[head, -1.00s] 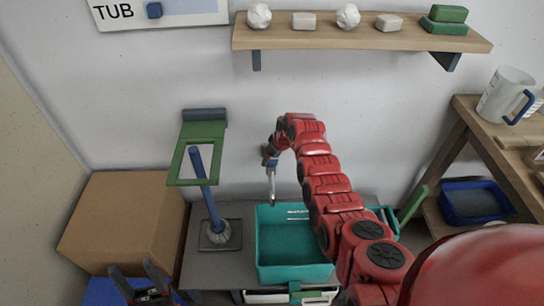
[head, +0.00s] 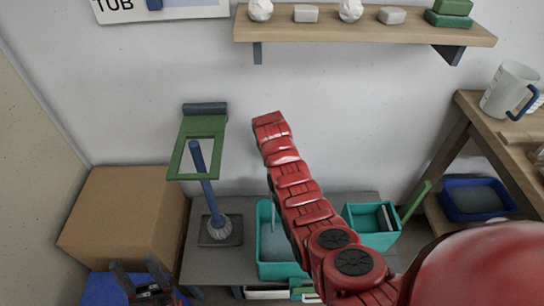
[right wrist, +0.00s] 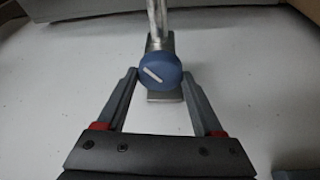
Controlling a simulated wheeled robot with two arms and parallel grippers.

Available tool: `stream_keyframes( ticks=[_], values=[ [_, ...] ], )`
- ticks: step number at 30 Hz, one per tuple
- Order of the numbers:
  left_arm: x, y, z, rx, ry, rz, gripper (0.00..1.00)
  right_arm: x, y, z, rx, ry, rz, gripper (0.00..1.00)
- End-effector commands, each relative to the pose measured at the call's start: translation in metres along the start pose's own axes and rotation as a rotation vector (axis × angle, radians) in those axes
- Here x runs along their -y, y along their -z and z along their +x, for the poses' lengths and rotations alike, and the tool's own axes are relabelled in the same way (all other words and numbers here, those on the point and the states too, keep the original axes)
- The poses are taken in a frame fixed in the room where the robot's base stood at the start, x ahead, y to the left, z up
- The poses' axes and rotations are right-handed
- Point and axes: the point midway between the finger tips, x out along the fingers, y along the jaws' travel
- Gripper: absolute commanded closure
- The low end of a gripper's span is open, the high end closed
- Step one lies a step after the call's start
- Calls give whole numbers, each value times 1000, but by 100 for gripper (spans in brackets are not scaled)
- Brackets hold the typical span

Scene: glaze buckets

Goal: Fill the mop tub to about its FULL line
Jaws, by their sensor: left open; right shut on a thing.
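The teal mop tub (head: 284,271) stands on the grey stand (head: 222,270), its middle hidden behind my right arm. A thin pale streak (head: 273,218), which looks like water, drops into it. The level and any FULL line cannot be made out. In the right wrist view, my right gripper (right wrist: 161,76) is shut on a blue round tap knob (right wrist: 160,71) with a slanted white mark. In the head view my right arm hides the tap and that gripper. My left gripper (head: 138,270) is open and empty at the bottom left.
A smaller teal box (head: 376,240) and a green handle (head: 416,203) are right of my arm. A cardboard box (head: 125,215) is further left. A shelf (head: 360,27) hangs above.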

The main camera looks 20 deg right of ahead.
Motion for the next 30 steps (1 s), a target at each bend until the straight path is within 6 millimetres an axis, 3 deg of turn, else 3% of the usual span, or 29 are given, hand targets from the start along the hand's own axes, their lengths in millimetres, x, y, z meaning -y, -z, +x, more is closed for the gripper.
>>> stream_keyframes(
  ticks=[3,12,30],
  values=[
    [-1,-3,-19,0,0,0,43,2,-1,6,-4,-34,84,87],
    [-2,-7,-44,0,0,0,43,3,-1,4,-2,-102,249,87],
    [-3,-9,-53,0,0,0,43,2,1,0,0,-133,323,87]
  ],
)
